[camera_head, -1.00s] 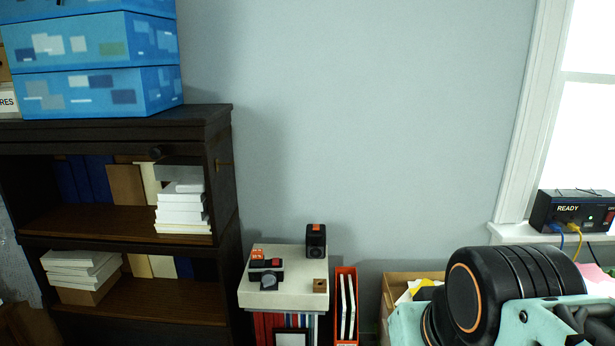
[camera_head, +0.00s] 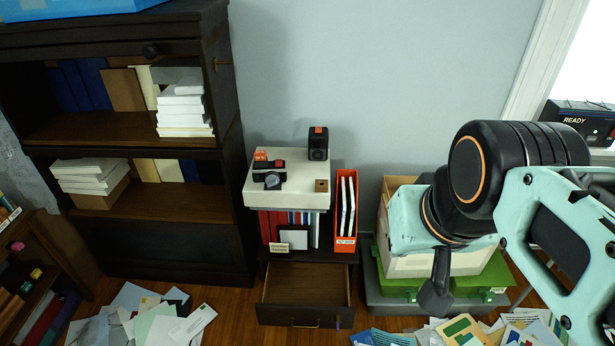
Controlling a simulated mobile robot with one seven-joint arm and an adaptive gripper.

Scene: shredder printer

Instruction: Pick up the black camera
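The black camera (camera_head: 270,177) with a grey lens lies on top of a white box (camera_head: 296,196) on a small dark cabinet, in the middle of the head view. A reddish-orange detail shows at its upper right. My gripper (camera_head: 436,299) hangs at the right of the view, well apart from the camera and lower than it. Its dark finger part points downward, and I cannot make out the gap between the fingers. Nothing visible is held in it.
A black boxy device (camera_head: 318,144) with an orange top and a small brown cube (camera_head: 321,185) share the white box. A red file holder (camera_head: 345,212) stands at its right. Below, a drawer (camera_head: 304,294) is open. A dark bookcase (camera_head: 222,130) stands left. Papers (camera_head: 150,318) litter the floor.

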